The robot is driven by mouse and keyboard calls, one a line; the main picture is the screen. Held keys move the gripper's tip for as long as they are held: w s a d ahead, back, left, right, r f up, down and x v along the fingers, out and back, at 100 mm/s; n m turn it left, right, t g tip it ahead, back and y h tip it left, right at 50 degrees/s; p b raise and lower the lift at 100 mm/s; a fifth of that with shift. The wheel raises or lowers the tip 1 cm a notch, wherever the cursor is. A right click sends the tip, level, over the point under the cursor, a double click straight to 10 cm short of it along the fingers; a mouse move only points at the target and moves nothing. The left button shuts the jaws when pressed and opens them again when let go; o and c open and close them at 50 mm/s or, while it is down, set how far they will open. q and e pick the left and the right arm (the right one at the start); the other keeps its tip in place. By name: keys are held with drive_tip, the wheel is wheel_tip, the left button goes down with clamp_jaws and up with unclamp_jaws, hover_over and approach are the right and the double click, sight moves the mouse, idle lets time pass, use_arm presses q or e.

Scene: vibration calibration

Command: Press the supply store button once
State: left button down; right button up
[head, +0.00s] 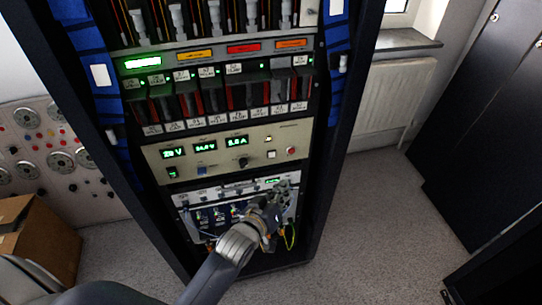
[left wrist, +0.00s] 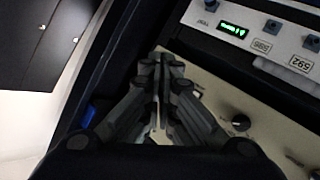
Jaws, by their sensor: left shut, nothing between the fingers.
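The beige supply panel (head: 215,163) sits in the lower middle of the rack, with three green displays. At its right are a small white button (head: 268,139) and a red button (head: 291,150); their labels are too small to read, so I cannot tell which is the store button. My left gripper (head: 287,188) is shut and empty, in front of the lower panel's upper right, below the red button. In the left wrist view, the shut fingers (left wrist: 161,65) overlap the beige panel (left wrist: 270,125) and hide part of it; contact cannot be told. My right gripper is not in view.
A lower panel (head: 190,201) with cables and a small green display (head: 272,182) lies below the supply panel. Breaker-like modules (head: 215,95) fill the rack above. A cardboard box (head: 40,235) stands at left. Carpet at right of the rack is clear.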

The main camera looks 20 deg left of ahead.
sight(272, 155)
use_arm(q)
drive_tip(key=shift+w, duration=0.1)
drive_tip(key=w+a+b, duration=0.2)
drive_tip(key=w+a, duration=0.3)
drive_tip(key=w, duration=0.2)
idle(0.4)
idle(0.6)
drive_tip(key=shift+w, duration=0.15)
idle(0.6)
drive_tip(key=shift+w+a, duration=0.2)
drive_tip(key=shift+w, duration=0.05)
idle(0.4)
